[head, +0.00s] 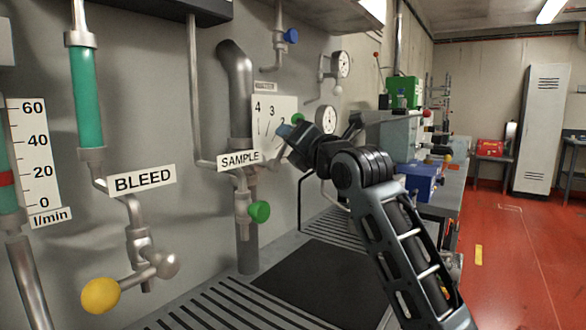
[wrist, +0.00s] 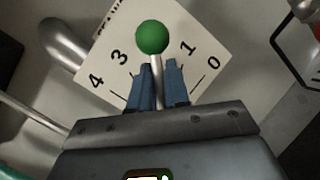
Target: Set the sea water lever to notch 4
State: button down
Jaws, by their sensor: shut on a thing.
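The lever has a green ball knob (wrist: 152,37) on a thin metal stem, in front of a white notch plate (wrist: 205,38) in the wrist view. The plate reads 4, 3, 1 and 0. The knob and stem cover the place between 3 and 1, where the lever appears to stand. My gripper (wrist: 158,84) has its blue fingers on both sides of the stem just below the knob, shut on it. The green knob (head: 298,118) shows just behind my gripper (head: 284,131).
A SAMPLE label (head: 239,160) and another green knob (head: 259,212) are left of and below my gripper. A BLEED valve with a yellow knob (head: 101,296) is at lower left. Gauges (head: 329,120) are right of the plate. A bench with blue box (head: 420,182) stands farther right.

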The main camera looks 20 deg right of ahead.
jog(key=n+b, duration=0.1)
jog(key=s+a+n+y+b, duration=0.1)
jog(key=n+b, duration=0.1)
jog(key=a+n+t+y+b, duration=0.1)
jog(key=n+b, duration=0.1)
jog(key=shift+s+r, duration=0.2)
jog(key=shift+r, duration=0.2)
jog(key=shift+s+a+r+n+y+b, duration=0.15)
jog(key=shift+s+a+n+y+b, duration=0.15)
jog(key=shift+n+y+b, duration=0.5)
jog(key=shift+s+a+r+n+y+b, duration=0.15)
jog(key=shift+s+a+n+y+b, duration=0.2)
jog(key=shift+n, duration=0.85)
jog(key=shift+s+a+r+n+y+b, duration=0.15)
jog(key=shift+a+n+y+b, duration=0.25)
jog(key=shift+n, duration=0.6)
jog(key=c, duration=1.2)
grip_release()
jog(key=shift+r, duration=0.1)
jog(key=shift+s, duration=0.1)
jog(key=v, duration=0.7)
jog(key=shift+s+d+f, duration=0.1)
jog(key=shift+s+f, duration=0.1)
